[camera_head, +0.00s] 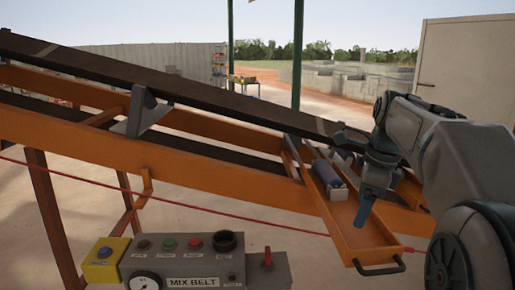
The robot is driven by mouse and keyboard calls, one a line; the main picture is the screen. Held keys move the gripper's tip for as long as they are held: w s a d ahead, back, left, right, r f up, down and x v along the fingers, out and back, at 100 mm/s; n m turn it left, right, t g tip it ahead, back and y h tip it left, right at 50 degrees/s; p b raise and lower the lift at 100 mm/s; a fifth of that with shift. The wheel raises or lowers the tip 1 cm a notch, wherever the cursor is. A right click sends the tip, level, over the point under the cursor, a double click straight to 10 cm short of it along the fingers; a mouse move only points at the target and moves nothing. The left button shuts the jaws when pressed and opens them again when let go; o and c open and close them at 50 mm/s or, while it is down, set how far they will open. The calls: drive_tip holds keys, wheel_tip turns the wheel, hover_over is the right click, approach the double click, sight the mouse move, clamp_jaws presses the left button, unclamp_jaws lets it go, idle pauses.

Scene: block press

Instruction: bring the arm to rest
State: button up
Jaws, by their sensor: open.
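My grey arm comes in from the right side of the picture and bends down over the low right end of the conveyor. My gripper (364,213) hangs from it with blue fingers pointing down, above or in front of an orange tray (347,228). The fingers overlap in this view and the gap between them is hard to see. Nothing shows held in it. I cannot tell whether the fingertips touch the tray.
An orange-framed conveyor (230,158) with a dark belt (180,88) slopes down to the right. A red cord (215,212) runs along the frame. A MIX BELT control panel (190,262) stands in front. Open floor lies behind.

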drive_tip(key=s+a+f+n+t, duration=0.1)
drive_tip(key=s+a+f+n, duration=0.2)
drive_tip(key=s+f+n, duration=0.4)
drive_tip(key=s+a+f+n+t+h, duration=0.1)
drive_tip(key=s+a+f+n, duration=0.3)
drive_tip(key=n, duration=1.2)
drive_tip(key=s+f, duration=0.4)
drive_tip(key=s, duration=0.3)
drive_tip(key=shift+a+b, duration=0.3)
drive_tip(key=shift+b, duration=0.05)
drive_tip(key=shift+f, duration=0.1)
drive_tip(key=shift+c, duration=0.3)
